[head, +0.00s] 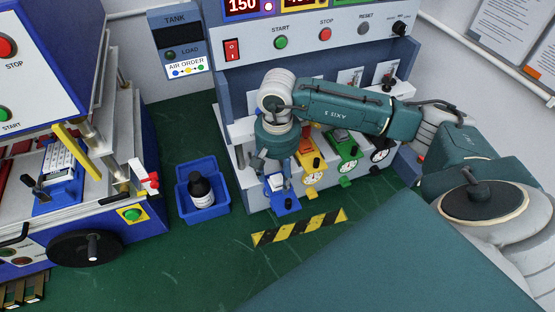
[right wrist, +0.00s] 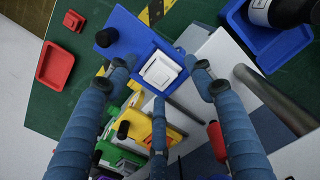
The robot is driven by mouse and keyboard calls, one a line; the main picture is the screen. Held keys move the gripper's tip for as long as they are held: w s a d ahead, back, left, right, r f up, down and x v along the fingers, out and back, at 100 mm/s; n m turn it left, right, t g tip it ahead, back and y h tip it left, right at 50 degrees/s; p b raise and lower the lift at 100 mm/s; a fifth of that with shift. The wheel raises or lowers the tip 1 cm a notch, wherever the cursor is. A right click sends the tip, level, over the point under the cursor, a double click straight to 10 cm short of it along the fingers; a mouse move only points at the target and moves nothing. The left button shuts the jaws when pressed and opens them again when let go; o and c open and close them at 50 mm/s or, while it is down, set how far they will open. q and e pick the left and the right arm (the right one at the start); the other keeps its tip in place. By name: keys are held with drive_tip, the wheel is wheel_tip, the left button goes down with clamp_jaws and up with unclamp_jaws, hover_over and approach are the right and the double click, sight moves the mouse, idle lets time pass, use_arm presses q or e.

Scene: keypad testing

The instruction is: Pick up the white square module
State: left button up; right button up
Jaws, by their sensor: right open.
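The white square module (right wrist: 161,72) sits on a blue holder plate (right wrist: 128,30) in the right wrist view. In the head view the module (head: 279,183) is small and partly hidden, on the blue holder (head: 285,203) at the front of the back machine. My right gripper (right wrist: 159,77) is open, with its blue-grey fingers spread around the module and clear gaps on its sides. In the head view this gripper (head: 276,166) hangs just above the blue holder. My left gripper is in neither view.
Yellow (head: 311,172) and green (head: 345,153) stations with gauges stand right of the blue holder. A blue bin (head: 222,207) with a dark bottle (head: 201,189) is at its left. A striped floor strip (head: 300,228) lies in front. A red tray (right wrist: 55,66) lies on the green floor.

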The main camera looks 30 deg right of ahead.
drive_tip(key=shift+f, duration=0.15)
drive_tip(key=shift+c, duration=0.5)
drive_tip(key=c, duration=1.1)
